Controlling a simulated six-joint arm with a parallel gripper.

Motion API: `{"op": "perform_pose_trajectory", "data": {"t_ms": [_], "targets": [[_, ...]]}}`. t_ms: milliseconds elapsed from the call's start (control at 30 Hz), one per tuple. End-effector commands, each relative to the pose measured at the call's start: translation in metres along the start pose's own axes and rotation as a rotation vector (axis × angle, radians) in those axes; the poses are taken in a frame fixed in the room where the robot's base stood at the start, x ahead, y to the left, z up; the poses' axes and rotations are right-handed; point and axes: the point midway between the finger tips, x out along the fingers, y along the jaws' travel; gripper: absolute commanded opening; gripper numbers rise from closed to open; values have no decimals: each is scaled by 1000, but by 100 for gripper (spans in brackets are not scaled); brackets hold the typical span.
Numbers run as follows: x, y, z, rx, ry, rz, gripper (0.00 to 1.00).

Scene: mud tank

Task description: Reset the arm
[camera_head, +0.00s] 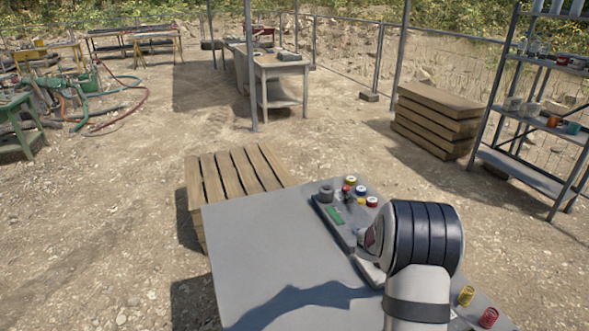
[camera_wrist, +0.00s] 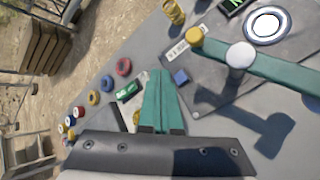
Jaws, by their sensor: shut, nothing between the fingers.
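My arm (camera_head: 422,240) shows in the head view over the right part of a grey table (camera_head: 265,235). The arm's wrist hides most of my gripper there. In the wrist view my gripper (camera_wrist: 160,76) has two green fingers lying together, with nothing between them. The fingers appear over the table top, among small parts. A red ring (camera_wrist: 123,67) and a blue ring (camera_wrist: 107,82) show to the left of the fingers. I cannot tell how high the fingers are above the table.
A yellow spring (camera_head: 466,295) and a red spring (camera_head: 488,317) are near the table's right edge. A green bar (camera_wrist: 272,68) shows right of my fingers. The table's left part is clear. A wooden pallet stack (camera_head: 240,175) stands behind.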

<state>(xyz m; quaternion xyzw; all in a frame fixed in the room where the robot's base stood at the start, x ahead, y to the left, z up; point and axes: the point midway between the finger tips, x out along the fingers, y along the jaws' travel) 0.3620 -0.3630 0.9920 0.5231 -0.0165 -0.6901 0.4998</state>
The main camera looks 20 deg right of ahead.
Motion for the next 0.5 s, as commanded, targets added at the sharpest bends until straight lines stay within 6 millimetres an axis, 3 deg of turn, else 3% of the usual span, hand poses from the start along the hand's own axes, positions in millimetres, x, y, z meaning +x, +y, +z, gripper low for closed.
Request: {"op": "perform_pose_trajectory", "data": {"t_ms": [67, 133, 200, 300, 400, 500], "targets": [[-62, -8, 9, 203, 4, -39, 0], [-128, -40, 17, 445, 15, -135, 0], [-188, -87, 21, 665, 33, -269, 0], [-259, -163, 22, 903, 60, -498, 0], [-312, -229, 21, 1045, 72, -724, 0], [-347, -274, 22, 1110, 68, -898, 0]]}}
